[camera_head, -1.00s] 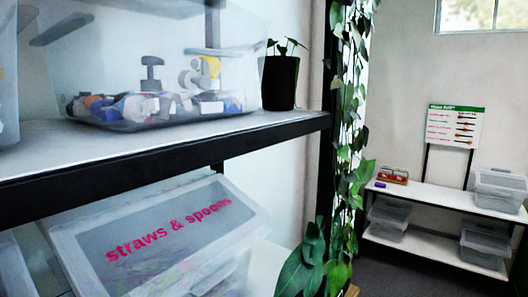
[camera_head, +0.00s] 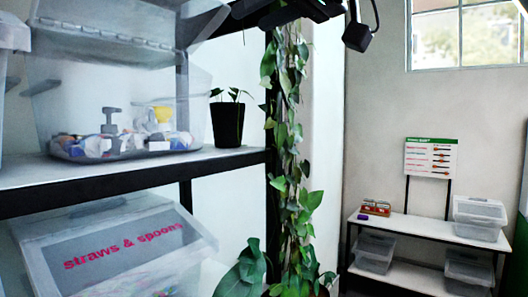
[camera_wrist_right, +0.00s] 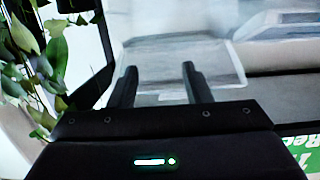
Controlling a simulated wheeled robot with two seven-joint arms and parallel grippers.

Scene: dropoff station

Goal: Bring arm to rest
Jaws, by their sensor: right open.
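My right gripper (camera_wrist_right: 158,78) shows in the right wrist view with its two dark fingers apart and nothing between them. A clear plastic container lies beyond the fingers in that view, and I cannot tell its distance. In the head view, dark parts of my right arm and gripper hang in at the top edge, in front of the hanging plant (camera_head: 290,130) and the wall. Its fingertips are hard to make out there. My left gripper is in neither view.
A shelf (camera_head: 130,170) on the left holds an open clear bin (camera_head: 190,95) with mixed items and a black plant pot (camera_head: 228,125). Below is a tilted bin labelled straws & spoons (camera_head: 125,245). A white rack (camera_head: 400,222) with clear bins stands at the far right.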

